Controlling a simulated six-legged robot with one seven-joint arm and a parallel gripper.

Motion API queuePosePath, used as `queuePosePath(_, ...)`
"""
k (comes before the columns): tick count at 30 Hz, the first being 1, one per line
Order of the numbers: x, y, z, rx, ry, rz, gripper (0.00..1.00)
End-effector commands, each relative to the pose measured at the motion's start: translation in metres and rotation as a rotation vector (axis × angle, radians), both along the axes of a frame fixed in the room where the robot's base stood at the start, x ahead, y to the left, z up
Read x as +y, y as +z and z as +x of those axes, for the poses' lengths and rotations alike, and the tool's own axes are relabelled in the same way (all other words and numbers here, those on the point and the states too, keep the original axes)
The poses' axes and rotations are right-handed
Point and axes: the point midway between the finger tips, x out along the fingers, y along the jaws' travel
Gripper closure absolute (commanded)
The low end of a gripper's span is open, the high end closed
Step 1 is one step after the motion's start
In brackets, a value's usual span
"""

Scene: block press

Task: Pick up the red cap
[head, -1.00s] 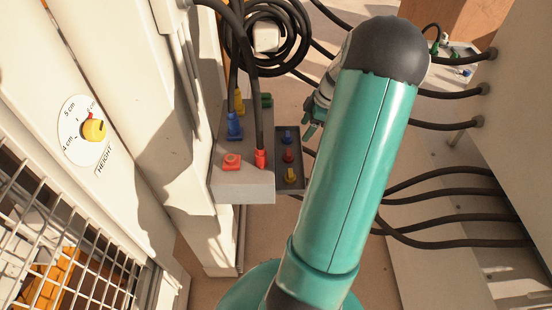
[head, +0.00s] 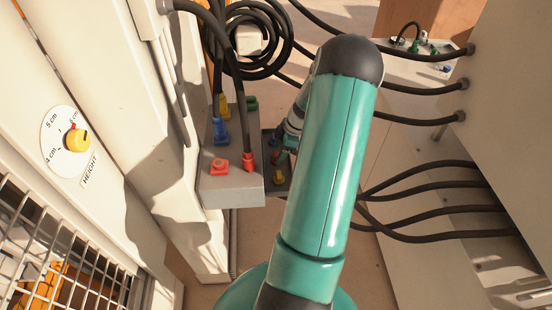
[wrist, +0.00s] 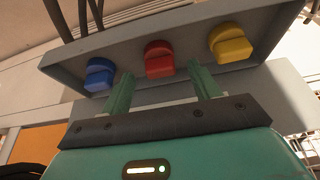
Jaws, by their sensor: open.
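The red cap (wrist: 159,59) sits in the middle of a row in a grey tray (wrist: 280,75), between a blue cap (wrist: 100,74) and a yellow cap (wrist: 230,43). In the wrist view my gripper (wrist: 161,73) is open, its two green fingers apart and pointing at the tray. The red cap shows between the fingertips, with nothing held. In the head view my gripper (head: 283,147) is over the tray beside the grey box, and the yellow cap (head: 280,177) shows below it. There my gripper largely hides the red and blue caps.
The grey box (head: 232,192) left of the tray carries a red square piece (head: 219,167), a red plug (head: 248,162) and a blue plug (head: 220,130) with black cables. A white panel with a yellow height knob (head: 77,141) stands left. Black cables (head: 430,188) hang at right.

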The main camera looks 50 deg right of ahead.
Motion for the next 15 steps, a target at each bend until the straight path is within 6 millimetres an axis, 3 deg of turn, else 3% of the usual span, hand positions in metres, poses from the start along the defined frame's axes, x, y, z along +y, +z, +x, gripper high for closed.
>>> queuePosePath(5, 0.008, -0.024, 0.008, 0.001, 0.000, 0.003, 0.38)
queuePosePath(12, 0.008, -0.027, 0.009, 0.000, 0.000, 0.000, 0.38)
queuePosePath(15, 0.008, -0.027, 0.009, 0.000, 0.000, 0.000, 0.56)
